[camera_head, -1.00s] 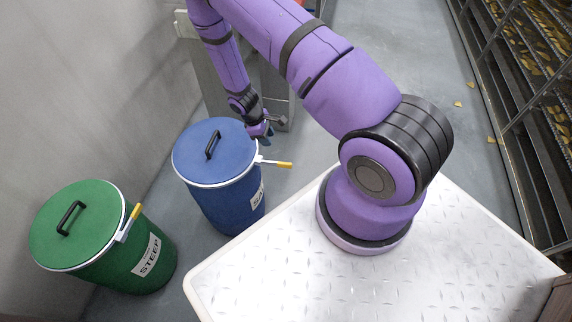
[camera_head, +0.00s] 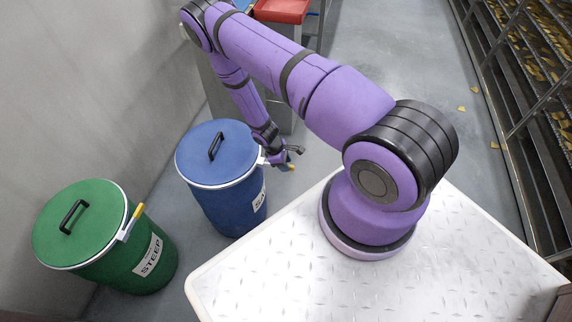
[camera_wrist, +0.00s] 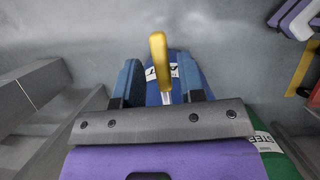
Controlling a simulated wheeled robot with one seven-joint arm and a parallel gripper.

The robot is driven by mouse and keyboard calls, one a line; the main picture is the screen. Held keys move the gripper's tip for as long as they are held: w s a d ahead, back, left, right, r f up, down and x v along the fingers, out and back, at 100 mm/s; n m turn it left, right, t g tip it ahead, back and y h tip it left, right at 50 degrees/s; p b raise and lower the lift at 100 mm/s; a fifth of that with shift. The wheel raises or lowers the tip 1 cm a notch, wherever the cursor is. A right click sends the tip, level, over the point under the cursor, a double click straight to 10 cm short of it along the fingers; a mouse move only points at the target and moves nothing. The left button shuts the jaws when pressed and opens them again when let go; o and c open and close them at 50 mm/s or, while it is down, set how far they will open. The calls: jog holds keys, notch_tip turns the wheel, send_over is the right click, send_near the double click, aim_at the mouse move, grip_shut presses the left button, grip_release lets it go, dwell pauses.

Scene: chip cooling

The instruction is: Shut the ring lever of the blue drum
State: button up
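The blue drum (camera_head: 222,186) stands on the floor with its lid on, a black lid handle on top and a pale ring around its rim. Its ring lever, with a yellow grip (camera_head: 291,167), sticks out from the rim to the right. My gripper (camera_head: 284,160) is at the lever beside the drum and hides part of it. In the wrist view the yellow grip (camera_wrist: 159,60) lies between my two blue fingers (camera_wrist: 160,82), with gaps on both sides. The fingers are open. Part of the blue drum shows behind them.
A green drum (camera_head: 110,240) labelled STEEP, with its own yellow-gripped lever, stands to the left near the grey wall. A red tray (camera_head: 282,10) is at the top. Racks with chips (camera_head: 540,70) line the right. The floor between is mostly clear, with a few fallen chips.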

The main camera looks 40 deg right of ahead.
jog(key=shift+s+d+f, duration=0.15)
jog(key=shift+f, duration=0.35)
grip_shut()
